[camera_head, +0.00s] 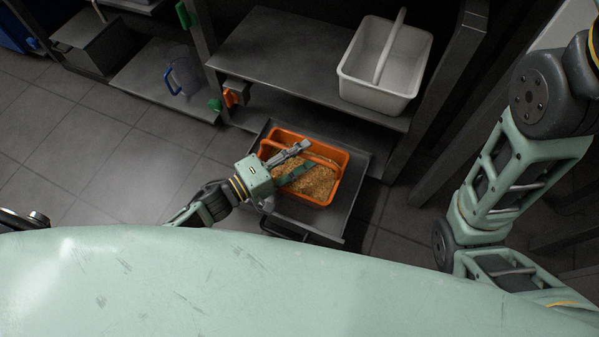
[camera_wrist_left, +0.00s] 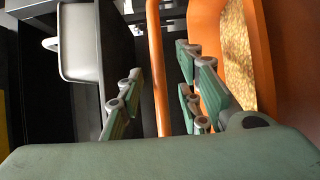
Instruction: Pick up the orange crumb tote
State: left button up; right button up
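The orange crumb tote (camera_head: 328,149) stands upright on a dark pulled-out tray or drawer, with golden crumbs inside. My left gripper (camera_head: 303,158) reaches over it from the left. In the left wrist view the tote's orange handle bar (camera_wrist_left: 158,75) passes between the two fingers of the left gripper (camera_wrist_left: 163,88). The fingers are apart, with gaps visible on both sides of the bar. The tote's wall (camera_wrist_left: 262,60) and crumbs show to the right there. My right arm shows at the right of the head view, but its gripper is out of view.
The dark drawer (camera_head: 352,205) extends from under a grey shelf unit (camera_head: 285,50). A white tote (camera_head: 375,92) with a handle stands on the upper shelf. A clear jug with a blue handle (camera_head: 172,83) sits on a low shelf at left. Tiled floor (camera_head: 105,170) at left is clear.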

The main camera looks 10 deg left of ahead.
pick_arm(q)
grip_shut()
dwell(0.5)
jog(key=shift+r, duration=0.1)
